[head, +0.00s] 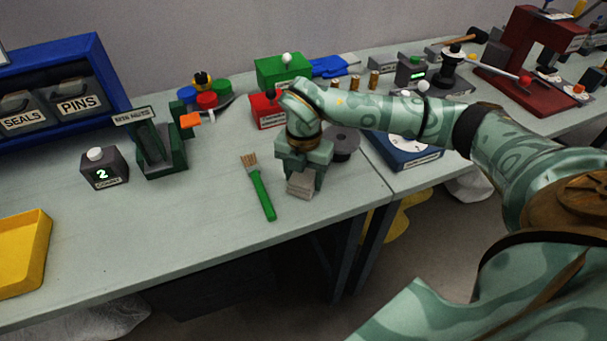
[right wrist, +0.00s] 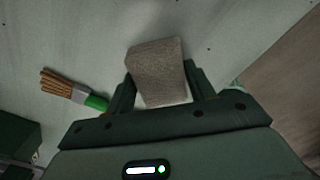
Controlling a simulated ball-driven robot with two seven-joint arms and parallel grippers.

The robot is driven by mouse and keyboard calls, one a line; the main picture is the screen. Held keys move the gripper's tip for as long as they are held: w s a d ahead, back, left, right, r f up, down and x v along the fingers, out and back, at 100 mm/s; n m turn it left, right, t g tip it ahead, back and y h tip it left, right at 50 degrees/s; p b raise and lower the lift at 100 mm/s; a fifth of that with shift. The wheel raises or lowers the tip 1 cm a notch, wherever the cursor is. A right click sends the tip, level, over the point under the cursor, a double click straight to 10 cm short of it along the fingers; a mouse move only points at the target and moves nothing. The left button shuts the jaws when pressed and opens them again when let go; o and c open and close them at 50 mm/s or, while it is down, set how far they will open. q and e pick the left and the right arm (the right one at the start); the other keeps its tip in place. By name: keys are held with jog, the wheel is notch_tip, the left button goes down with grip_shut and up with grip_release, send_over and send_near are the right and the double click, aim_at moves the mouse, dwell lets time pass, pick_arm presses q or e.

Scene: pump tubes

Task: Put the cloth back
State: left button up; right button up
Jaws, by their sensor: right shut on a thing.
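My right gripper (head: 303,178) is over the front part of the table, near its front edge. It is shut on a small grey-beige folded cloth (head: 301,185). In the right wrist view the cloth (right wrist: 158,68) sits between the two fingers of the gripper (right wrist: 160,88). I cannot tell whether the cloth touches the tabletop. My left gripper is not in view.
A green-handled brush (head: 262,192) lies just left of the gripper. A grey disc (head: 343,142) and a blue dial scale (head: 408,152) are behind. A counter (head: 104,168), a M16 nuts holder (head: 160,148) and a yellow tray (head: 22,252) stand left. The front middle-left tabletop is clear.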

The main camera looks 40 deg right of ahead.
aim_at(304, 175)
jog(key=o, duration=1)
jog(key=shift+f, duration=0.1)
jog(key=shift+c, duration=0.2)
notch_tip(304, 175, up, 12)
jog(key=p, duration=0.3)
jog(key=shift+p, duration=0.3)
